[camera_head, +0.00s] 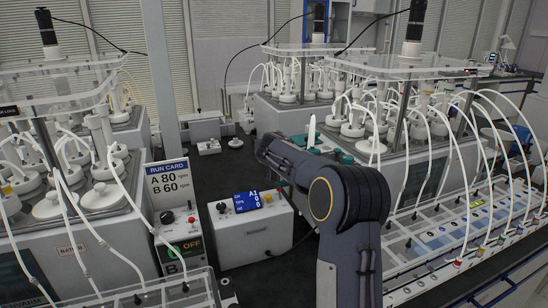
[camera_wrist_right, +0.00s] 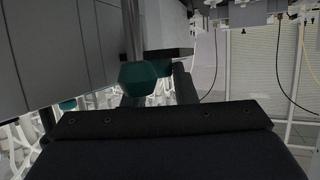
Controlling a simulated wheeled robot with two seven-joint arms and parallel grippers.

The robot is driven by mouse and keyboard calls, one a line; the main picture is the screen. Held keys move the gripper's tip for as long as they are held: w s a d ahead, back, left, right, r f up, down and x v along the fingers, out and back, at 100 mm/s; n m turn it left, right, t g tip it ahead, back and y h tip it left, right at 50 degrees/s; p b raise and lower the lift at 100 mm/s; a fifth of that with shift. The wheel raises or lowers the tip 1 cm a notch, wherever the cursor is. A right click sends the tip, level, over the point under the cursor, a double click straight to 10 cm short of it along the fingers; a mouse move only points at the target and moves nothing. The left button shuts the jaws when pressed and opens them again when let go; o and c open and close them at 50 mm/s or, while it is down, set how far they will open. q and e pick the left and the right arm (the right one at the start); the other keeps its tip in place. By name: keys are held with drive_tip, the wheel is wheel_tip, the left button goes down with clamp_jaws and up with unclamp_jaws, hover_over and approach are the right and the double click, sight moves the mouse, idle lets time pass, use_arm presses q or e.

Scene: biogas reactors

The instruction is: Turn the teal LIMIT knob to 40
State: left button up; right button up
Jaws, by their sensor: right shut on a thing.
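A teal knob (camera_wrist_right: 145,76) shows in the wrist view, on a grey shaft that comes down from the top of the picture. My right gripper (camera_wrist_right: 156,92) has its dark fingers at this knob and is shut on it. No LIMIT label or scale can be read, so its setting cannot be told. In the head view my right arm comes in from the bottom right and hides the gripper. Teal parts (camera_head: 346,158) show just behind the arm. My left gripper is in neither view.
A white box with a blue display (camera_head: 247,201) and a control box with a run card (camera_head: 167,179) stand left of my arm. Reactor units with white tubing (camera_head: 393,77) crowd both sides. The dark bench (camera_head: 213,172) has some bare room between them.

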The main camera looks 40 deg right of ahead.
drive_tip(key=shift+f+n+y, duration=0.1)
drive_tip(key=shift+n+y, duration=0.3)
drive_tip(key=o, duration=0.7)
drive_tip(key=b+v, duration=0.3)
drive_tip(key=v, duration=0.4)
drive_tip(key=shift+s+a, duration=0.2)
drive_tip(key=shift+s, duration=0.15)
drive_tip(key=shift+o, duration=0.4)
